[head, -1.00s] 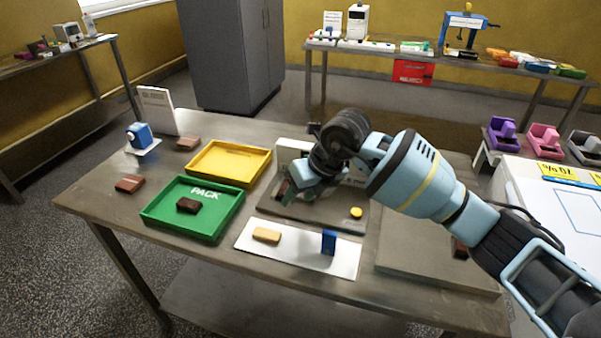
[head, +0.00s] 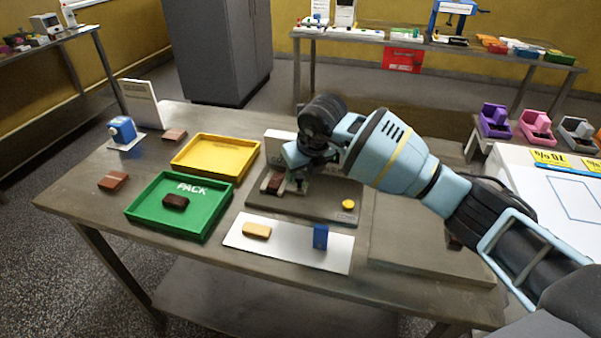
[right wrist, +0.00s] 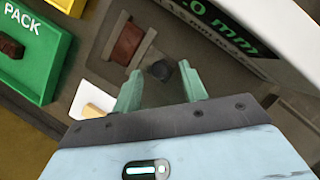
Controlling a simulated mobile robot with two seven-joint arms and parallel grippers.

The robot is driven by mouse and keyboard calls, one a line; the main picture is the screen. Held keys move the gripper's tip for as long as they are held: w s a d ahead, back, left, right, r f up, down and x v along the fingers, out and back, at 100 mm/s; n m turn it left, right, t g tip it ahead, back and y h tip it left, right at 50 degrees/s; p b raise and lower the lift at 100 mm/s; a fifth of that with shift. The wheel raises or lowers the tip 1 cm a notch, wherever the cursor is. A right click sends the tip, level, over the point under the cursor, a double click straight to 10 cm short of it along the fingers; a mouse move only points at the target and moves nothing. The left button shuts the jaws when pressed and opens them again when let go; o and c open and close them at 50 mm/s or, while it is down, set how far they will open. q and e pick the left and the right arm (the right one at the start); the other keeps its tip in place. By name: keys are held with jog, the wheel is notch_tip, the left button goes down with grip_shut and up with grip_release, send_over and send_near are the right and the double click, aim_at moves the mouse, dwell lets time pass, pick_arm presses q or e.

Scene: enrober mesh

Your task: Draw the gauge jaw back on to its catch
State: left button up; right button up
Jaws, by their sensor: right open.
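The gauge is a grey plate (head: 322,208) with an upright white panel (head: 279,140) at its back; in the right wrist view its display (right wrist: 222,22) shows green "0 mm" digits, partly cut off. A brown piece (head: 272,183) lies on the plate beside a pale narrow jaw strip (right wrist: 144,46). A dark round knob (right wrist: 159,70) sits right of the strip. My right gripper (right wrist: 162,82) is open, its green fingertips either side of the knob, apart from the brown piece. I cannot tell whether they touch the knob. The catch is not clearly visible. My left gripper is not in view.
A yellow button (head: 348,204) is on the plate's front right. A green PACK tray (head: 206,222) holding a brown piece and a yellow tray (head: 246,160) stand left. In front, a white mat (head: 285,255) carries a tan piece (head: 257,231) and a blue block (head: 320,237).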

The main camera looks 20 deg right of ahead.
jog(key=shift+w+a+f, duration=0.1)
jog(key=shift+w+f, duration=0.15)
jog(key=shift+f, duration=0.35)
grip_shut()
